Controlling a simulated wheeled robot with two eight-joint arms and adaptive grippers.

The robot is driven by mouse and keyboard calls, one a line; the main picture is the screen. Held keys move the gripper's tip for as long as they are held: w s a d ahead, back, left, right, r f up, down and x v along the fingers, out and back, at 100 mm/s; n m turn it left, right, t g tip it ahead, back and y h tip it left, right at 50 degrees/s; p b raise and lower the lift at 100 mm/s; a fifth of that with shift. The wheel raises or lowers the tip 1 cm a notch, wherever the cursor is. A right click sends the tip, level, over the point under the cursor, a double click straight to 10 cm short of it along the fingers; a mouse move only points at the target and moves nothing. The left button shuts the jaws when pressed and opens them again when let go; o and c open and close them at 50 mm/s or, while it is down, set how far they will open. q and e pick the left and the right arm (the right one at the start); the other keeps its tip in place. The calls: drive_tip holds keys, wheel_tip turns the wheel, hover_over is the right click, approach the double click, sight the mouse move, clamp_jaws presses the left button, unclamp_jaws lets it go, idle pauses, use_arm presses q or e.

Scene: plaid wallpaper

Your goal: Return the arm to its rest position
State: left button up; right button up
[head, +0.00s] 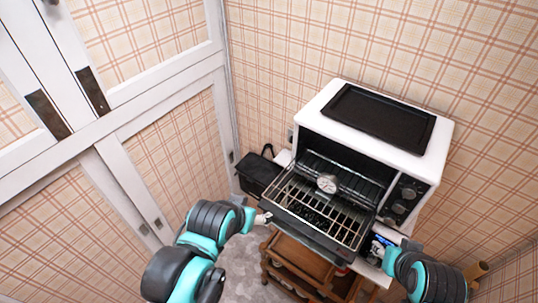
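My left arm comes in from the lower left, and its gripper (262,218) is beside the front left corner of the open toaster oven's lowered front. Its fingers are too small to tell open from shut, and I cannot tell whether it touches the oven. My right arm comes in from the lower right, and its gripper (378,249) is near the oven's front right corner. A small dark and blue patch shows beside it, and its fingers are not clear. No object is clearly held by either gripper.
The white toaster oven (438,136) has a black tray (378,112) on top. A black box (257,172) stands left. A wooden cart (290,262) is below. White-framed doors (160,80) line the left.

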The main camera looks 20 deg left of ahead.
wheel_tip(320, 180, down, 33)
drive_tip(key=b, duration=3.2)
drive_tip(key=shift+r, duration=0.15)
